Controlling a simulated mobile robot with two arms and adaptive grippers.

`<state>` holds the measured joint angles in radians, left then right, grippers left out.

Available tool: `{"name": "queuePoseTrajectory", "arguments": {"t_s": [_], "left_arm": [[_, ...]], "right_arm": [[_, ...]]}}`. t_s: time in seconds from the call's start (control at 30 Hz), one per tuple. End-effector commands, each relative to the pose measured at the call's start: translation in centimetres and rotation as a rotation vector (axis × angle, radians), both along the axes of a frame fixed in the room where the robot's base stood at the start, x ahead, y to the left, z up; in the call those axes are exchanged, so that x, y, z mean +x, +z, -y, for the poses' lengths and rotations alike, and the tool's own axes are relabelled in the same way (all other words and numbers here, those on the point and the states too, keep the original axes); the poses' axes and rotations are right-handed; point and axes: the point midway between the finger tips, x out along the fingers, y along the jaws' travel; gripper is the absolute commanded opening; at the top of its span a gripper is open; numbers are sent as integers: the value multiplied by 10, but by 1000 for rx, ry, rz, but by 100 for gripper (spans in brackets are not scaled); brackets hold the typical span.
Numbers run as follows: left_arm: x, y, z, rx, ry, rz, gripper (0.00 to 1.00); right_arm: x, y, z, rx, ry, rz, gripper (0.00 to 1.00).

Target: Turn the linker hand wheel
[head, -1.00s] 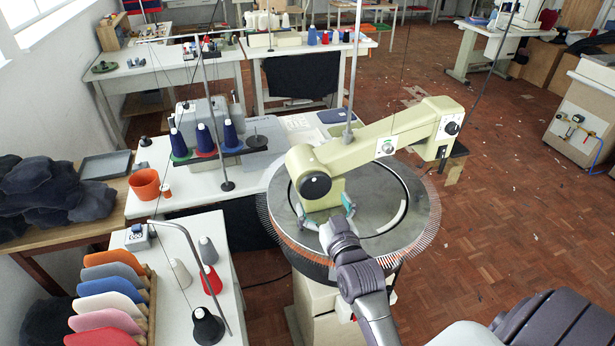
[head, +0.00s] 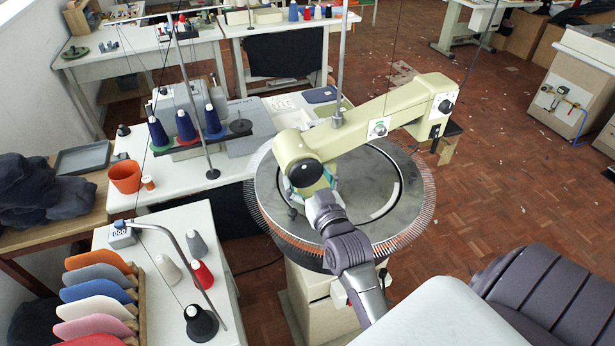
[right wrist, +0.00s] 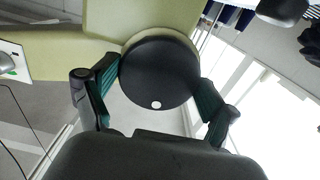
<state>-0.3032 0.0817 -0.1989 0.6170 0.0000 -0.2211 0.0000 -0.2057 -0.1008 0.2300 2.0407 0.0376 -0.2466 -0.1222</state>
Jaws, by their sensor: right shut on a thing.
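The linker (head: 370,115) is a pale green machine arm over a round metal dial ringed with fine points. Its hand wheel (head: 306,173) is a black disc on the near left end of the machine head. In the right wrist view the hand wheel (right wrist: 158,75) faces me, with a small white dot low on its face. My right gripper (head: 311,183) has one teal-padded finger on each side of the wheel and is shut on it; the fingers also flank it in the right wrist view (right wrist: 157,83). My left gripper is not in view.
The dial's pointed rim (head: 415,225) spreads close below my right wrist. A white table (head: 185,185) with thread cones and an orange cup (head: 125,177) stands to the left. A rack of coloured panels (head: 95,290) is at lower left. Open parquet floor lies to the right.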

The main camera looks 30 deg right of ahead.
Motion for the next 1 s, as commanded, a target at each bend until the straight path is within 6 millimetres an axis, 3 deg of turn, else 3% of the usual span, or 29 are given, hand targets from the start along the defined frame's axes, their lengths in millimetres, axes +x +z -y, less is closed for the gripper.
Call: {"name": "queuePoseTrajectory", "arguments": {"t_s": [0.23, 0.53, 0.57, 0.6, 1.0], "left_arm": [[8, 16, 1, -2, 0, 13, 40], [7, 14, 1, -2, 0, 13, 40], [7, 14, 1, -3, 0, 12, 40], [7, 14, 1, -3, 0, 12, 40], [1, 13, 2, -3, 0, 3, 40]], "right_arm": [[1, 3, 0, 143, 0, 31, 51], [1, 0, 0, 171, 1, 42, 51], [1, 0, 0, 170, 1, 42, 91], [1, 0, 0, 170, 1, 42, 98], [-2, 0, -1, 169, 1, 40, 100]]}}
